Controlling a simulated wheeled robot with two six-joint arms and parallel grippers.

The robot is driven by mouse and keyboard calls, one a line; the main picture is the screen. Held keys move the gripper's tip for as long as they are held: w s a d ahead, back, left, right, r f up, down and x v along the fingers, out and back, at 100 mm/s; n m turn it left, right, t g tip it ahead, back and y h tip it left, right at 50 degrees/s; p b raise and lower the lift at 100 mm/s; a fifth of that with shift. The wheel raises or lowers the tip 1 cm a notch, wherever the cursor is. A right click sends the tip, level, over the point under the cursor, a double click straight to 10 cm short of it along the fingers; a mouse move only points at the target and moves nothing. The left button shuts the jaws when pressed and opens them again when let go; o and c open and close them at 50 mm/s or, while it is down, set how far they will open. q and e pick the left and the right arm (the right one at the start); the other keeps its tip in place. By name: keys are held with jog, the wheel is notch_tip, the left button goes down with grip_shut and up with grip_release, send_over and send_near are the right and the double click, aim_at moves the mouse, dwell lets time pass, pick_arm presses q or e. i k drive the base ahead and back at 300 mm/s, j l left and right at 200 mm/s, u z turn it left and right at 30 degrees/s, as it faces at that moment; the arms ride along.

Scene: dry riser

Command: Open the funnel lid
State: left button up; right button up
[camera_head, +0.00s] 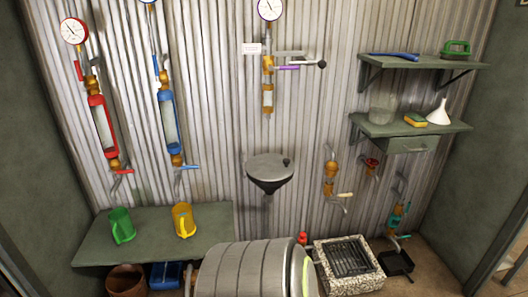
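The funnel (267,186) is a dark cone on a grey upright pipe in front of the corrugated wall, at the middle of the head view. Its round grey lid (268,164) lies flat over the top and looks closed. A small dark knob (286,162) stands at the lid's right edge. The inside of the funnel is hidden. Neither of my grippers is in view.
A large grey ribbed drum (245,272) fills the bottom middle, below the funnel. A green bench (150,228) with green (121,226) and yellow (183,220) jugs stands left. A valve with a purple handle (287,68) is above; shelves (452,127) are right. A stone-edged drain (323,275) lies below right.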

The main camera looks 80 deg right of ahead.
aim_at(267, 167)
jog(key=z, duration=2.8)
